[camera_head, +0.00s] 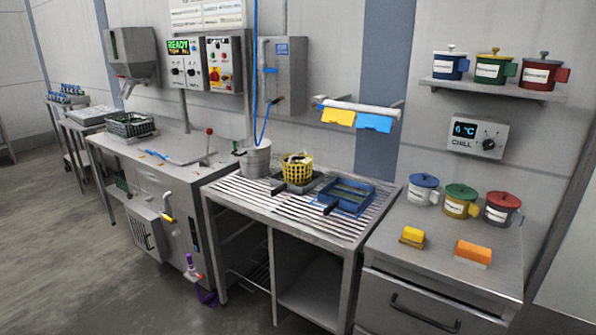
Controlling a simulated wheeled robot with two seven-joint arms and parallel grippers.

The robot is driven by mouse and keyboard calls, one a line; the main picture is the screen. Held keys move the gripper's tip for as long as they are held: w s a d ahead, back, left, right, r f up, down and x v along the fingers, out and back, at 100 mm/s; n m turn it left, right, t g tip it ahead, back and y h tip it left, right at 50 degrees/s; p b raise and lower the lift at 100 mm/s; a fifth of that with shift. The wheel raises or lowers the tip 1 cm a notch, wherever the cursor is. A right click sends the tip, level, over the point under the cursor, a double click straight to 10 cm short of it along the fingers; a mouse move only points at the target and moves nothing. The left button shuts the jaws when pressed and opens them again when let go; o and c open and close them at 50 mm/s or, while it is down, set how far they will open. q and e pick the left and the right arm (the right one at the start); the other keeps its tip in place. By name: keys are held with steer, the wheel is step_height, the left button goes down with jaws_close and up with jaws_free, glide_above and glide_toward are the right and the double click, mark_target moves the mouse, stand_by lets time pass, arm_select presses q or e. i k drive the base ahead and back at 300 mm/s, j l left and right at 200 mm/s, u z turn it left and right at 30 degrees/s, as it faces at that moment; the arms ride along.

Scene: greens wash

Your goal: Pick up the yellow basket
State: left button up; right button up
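The yellow basket (297,168) stands upright on the slatted steel drain table, right of a grey metal pot. It appears to sit in or on a dark low holder (289,187). It looks like an open lattice basket, and its contents are too small to tell. Neither of my grippers shows in the head view.
The grey pot (256,160) stands close to the basket's left, and a blue tray (346,195) lies to its right. Lidded mugs (460,200) and two sponge-like blocks (473,252) sit on the right counter. A dark crate (130,124) is on the left counter. Open floor (60,240) lies at left.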

mark_target(297, 173)
steer(key=i+j+z, duration=0.15)
steer(key=i+j, duration=0.4)
steer(key=i+j+z, duration=0.1)
steer(key=i+j, duration=0.4)
steer(key=i+j+z, duration=0.15)
steer(key=i+j, duration=0.35)
steer(key=j, duration=0.25)
